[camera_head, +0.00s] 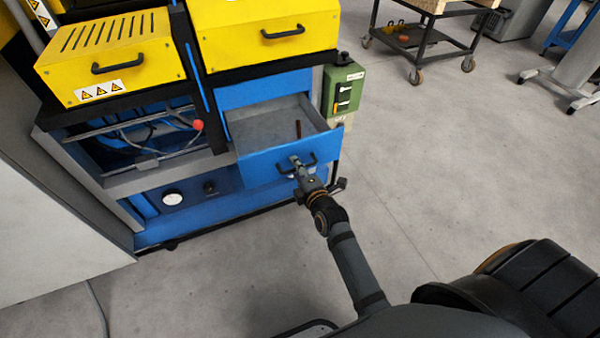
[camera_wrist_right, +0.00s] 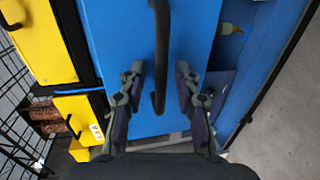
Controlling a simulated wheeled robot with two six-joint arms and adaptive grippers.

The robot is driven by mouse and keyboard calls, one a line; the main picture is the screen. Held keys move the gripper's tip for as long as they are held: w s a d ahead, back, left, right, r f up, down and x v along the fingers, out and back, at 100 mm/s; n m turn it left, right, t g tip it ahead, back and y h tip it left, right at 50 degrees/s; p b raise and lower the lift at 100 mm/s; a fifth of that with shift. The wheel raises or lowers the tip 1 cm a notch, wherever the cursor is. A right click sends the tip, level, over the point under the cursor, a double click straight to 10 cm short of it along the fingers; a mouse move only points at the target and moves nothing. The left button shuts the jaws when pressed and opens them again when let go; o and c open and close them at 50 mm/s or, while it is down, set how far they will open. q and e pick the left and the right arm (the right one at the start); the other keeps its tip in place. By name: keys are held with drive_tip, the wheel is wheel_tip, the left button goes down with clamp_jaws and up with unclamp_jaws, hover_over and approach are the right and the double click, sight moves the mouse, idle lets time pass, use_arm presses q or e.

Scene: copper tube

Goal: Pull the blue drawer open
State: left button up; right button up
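The blue drawer (camera_head: 262,166) stands pulled out of the blue cabinet, its grey inside showing. A short brown tube (camera_head: 299,129) is in it near the front right. The black handle (camera_head: 284,171) is on the drawer front. My right gripper (camera_head: 297,163) is at this handle and hides part of it. In the right wrist view, the handle (camera_wrist_right: 161,55) runs down between the two fingers of my right gripper (camera_wrist_right: 160,88), with a gap on each side, over the blue drawer front (camera_wrist_right: 195,35). The fingers are open. My left gripper is not in view.
Two yellow drawers (camera_head: 118,58) (camera_head: 270,45) sit above. A green box (camera_head: 343,88) hangs on the cabinet's right side. An open bay with cables and a red knob (camera_head: 198,125) is at the left.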

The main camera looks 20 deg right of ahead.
drive_tip(key=v, duration=1.1)
drive_tip(key=shift+s, duration=0.3)
